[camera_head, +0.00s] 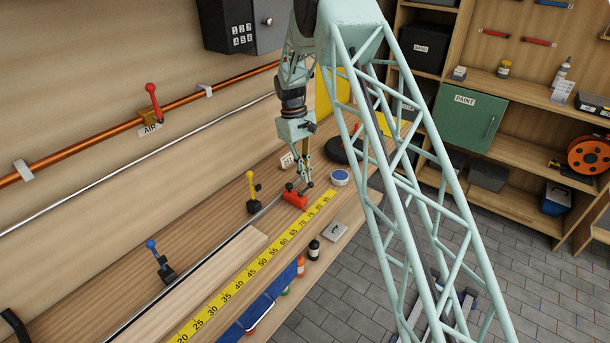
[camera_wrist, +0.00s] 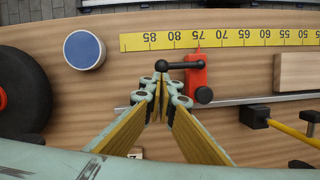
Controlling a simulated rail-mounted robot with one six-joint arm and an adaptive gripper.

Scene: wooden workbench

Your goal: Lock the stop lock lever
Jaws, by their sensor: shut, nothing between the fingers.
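The stop is a red block (camera_head: 295,199) on the metal rail along the bench; it also shows in the wrist view (camera_wrist: 197,79). Its black lever (camera_wrist: 180,65) has ball ends and lies roughly parallel to the yellow tape, one ball over the red block and the other out to the left. A separate black knob (camera_wrist: 204,95) sits at the block's rail end. My gripper (camera_head: 305,184) is shut and empty, pointing down beside the stop. In the wrist view its fingertips (camera_wrist: 161,84) are next to the lever's left ball; I cannot tell whether they touch.
A yellow measuring tape (camera_head: 265,264) runs along the bench beside a wooden board (camera_head: 200,285). A round blue-topped tin (camera_head: 340,177) and a black wheel (camera_wrist: 22,90) are close by. Yellow-handled (camera_head: 252,190) and blue-handled (camera_head: 156,256) levers stand behind the rail.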

